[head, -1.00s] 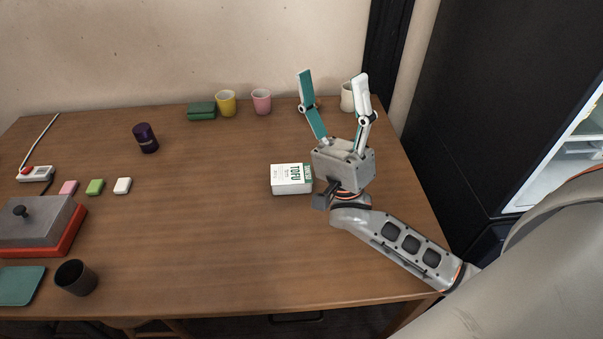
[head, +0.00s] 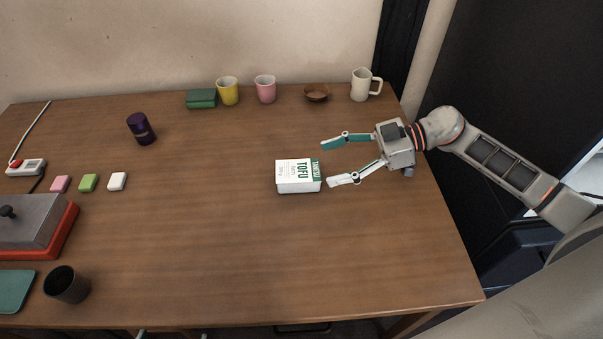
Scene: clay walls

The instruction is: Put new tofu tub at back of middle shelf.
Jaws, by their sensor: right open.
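The tofu tub (head: 297,177), a white box with a green band and the word TOFU, lies on the wooden table (head: 230,245) near the middle. My right gripper (head: 324,164) comes in from the right, open and empty. Its fingers point left, with the tips close to the tub's right end; I cannot tell whether they touch it. A black fridge-like cabinet (head: 475,60) stands right of the table. A small pale strip of its inside (head: 592,180) shows at the right edge, mostly hidden by my arm. The middle shelf cannot be made out. My left gripper is not in view.
A yellow cup (head: 228,91), pink cup (head: 265,89), brown bowl (head: 317,93) and cream pitcher (head: 361,85) line the table's back. A purple can (head: 141,128), colored blocks (head: 88,183), a red-based grill (head: 30,224) and black cup (head: 67,285) stand left. The front middle is clear.

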